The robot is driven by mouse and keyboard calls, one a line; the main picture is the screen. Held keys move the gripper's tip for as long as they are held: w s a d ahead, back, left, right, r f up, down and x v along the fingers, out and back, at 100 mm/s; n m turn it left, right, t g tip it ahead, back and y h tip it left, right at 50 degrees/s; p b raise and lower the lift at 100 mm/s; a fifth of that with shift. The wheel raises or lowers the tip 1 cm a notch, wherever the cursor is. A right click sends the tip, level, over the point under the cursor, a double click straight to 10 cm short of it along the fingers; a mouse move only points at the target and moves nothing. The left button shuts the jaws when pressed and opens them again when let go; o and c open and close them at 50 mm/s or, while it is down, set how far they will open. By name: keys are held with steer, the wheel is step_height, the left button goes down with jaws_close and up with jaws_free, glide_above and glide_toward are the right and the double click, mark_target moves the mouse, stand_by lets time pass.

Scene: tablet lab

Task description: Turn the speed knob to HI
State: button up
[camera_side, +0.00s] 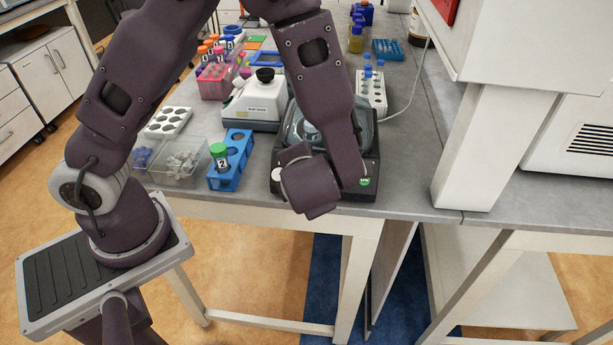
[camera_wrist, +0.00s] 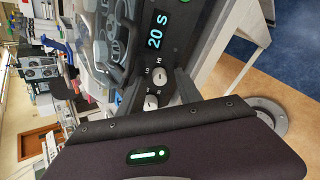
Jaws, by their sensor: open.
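The black lab device (camera_wrist: 180,45) shows a lit "20 S" display (camera_wrist: 156,30) in the wrist view. Its front panel has two white knobs. The upper knob (camera_wrist: 157,78) has LO and HI marks close by; the lower knob (camera_wrist: 150,103) has marks too small to read. I cannot tell where either pointer sits. My gripper (camera_wrist: 157,90) is open at the panel, with dark fingers to both sides of the lower knob; contact cannot be made out. In the side view my forearm and wrist cover much of the device (camera_side: 372,150), and the fingertips are hidden.
A white instrument (camera_side: 262,100) stands left of the device. A blue rack (camera_side: 228,178) holds a green-capped tube (camera_side: 219,155). Clear bins (camera_side: 185,165) lie further left, and a white tube rack (camera_side: 371,95) stands behind right. The bench edge runs just before the device.

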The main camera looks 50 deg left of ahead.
steer(key=v, duration=0.6)
steer(key=shift+s+d+r, duration=0.25)
steer(key=s+a+r+n+g+h, duration=0.3)
steer(key=s+a+r+n, duration=0.5)
steer(key=n, duration=1.2)
steer(key=s+d+r+n+t+h, duration=0.2)
steer(key=s+r+n+t+h, duration=0.1)
steer(key=n, duration=1.5)
step_height(320, 180, up, 2)
steer(key=shift+s+r+h, duration=0.2)
steer(key=shift+s+h, duration=0.6)
steer(key=shift+s, duration=0.05)
